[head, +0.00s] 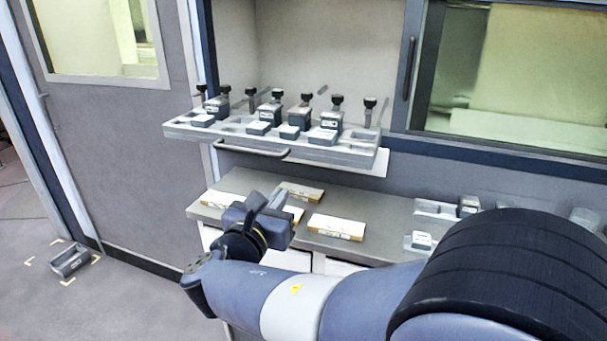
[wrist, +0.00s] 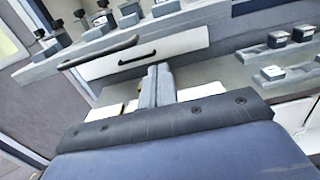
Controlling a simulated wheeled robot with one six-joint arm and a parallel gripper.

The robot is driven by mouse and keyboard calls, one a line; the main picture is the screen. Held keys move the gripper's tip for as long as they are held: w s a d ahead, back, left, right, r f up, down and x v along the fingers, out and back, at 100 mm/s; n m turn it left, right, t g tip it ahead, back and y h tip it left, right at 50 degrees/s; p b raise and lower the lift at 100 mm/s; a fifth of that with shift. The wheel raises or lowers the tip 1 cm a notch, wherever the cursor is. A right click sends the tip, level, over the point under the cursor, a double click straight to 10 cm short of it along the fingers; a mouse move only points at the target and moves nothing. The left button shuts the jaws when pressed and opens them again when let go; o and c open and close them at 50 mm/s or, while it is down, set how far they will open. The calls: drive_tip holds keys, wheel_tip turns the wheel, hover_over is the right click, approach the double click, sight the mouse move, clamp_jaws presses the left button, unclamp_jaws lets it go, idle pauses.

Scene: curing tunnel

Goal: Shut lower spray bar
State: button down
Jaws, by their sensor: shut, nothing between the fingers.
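My gripper (head: 266,200) is shut and empty, in front of the bench and below the loaded rack. Its two fingers (wrist: 157,68) lie together in the wrist view, their tips seen against the lower edge of a pale plate (wrist: 180,48). This plate also shows in the head view (head: 350,162), sticking out under the rack. No part is labelled, so I cannot tell which is the lower spray bar.
The rack (head: 370,155) holds several black-knobbed blocks. The grey bench (head: 385,205) below carries flat boxes (head: 336,227) and a small tray with blocks (head: 435,212). A windowed door (head: 120,130) stands left.

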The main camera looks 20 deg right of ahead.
sight(308, 159)
drive_tip(key=p+x, duration=0.1)
drive_tip(key=x, duration=1.3)
drive_tip(key=shift+s, duration=0.1)
